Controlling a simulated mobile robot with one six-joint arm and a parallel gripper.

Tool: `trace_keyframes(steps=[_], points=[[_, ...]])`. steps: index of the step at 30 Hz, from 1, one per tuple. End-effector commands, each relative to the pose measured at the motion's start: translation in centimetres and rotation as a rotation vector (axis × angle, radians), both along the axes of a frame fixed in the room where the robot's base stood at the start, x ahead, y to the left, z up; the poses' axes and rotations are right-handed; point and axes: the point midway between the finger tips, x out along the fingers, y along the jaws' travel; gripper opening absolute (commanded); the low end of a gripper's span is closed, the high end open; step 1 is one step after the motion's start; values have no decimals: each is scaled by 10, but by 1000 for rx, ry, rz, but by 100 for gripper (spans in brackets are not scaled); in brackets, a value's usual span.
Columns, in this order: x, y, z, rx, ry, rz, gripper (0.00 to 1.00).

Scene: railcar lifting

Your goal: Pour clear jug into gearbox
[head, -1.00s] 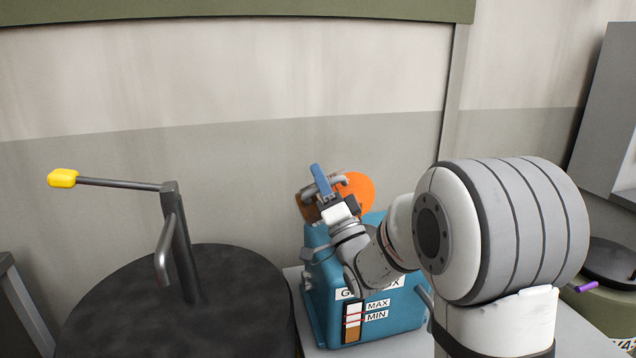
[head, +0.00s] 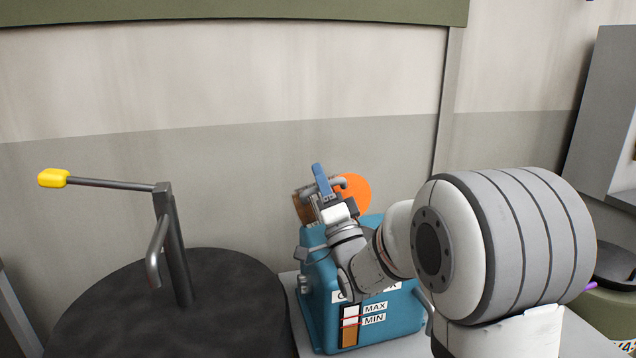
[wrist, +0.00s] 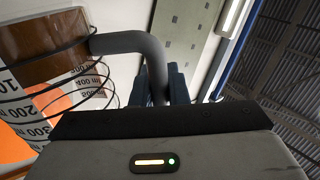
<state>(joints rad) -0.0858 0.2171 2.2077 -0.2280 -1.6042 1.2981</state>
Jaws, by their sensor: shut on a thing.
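The clear jug (head: 303,207) holds brown liquid and is held above the blue gearbox (head: 390,325), mostly hidden behind my gripper (head: 322,184) in the head view. In the wrist view, the jug's clear wall with volume marks (wrist: 85,75) and its grey handle (wrist: 125,41) show. My gripper's blue fingers are shut on the handle. The jug looks tilted, with brown liquid at its upper left in the wrist view. The gearbox gauge (head: 349,328) has brown in its lower part, near the MIN line. I cannot see the spout or any stream.
An orange round thing (head: 355,190) is behind my gripper, above the gearbox; I cannot tell what it is. A dark drum (head: 230,290) with a crank and yellow knob (head: 53,178) stands at left. A grey wall (head: 380,155) is behind. My arm hides the right side.

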Motion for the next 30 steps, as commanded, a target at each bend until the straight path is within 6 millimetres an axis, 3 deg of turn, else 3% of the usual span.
trace_keyframes(steps=[30], points=[[0,-10,0,50,1,-1,0]])
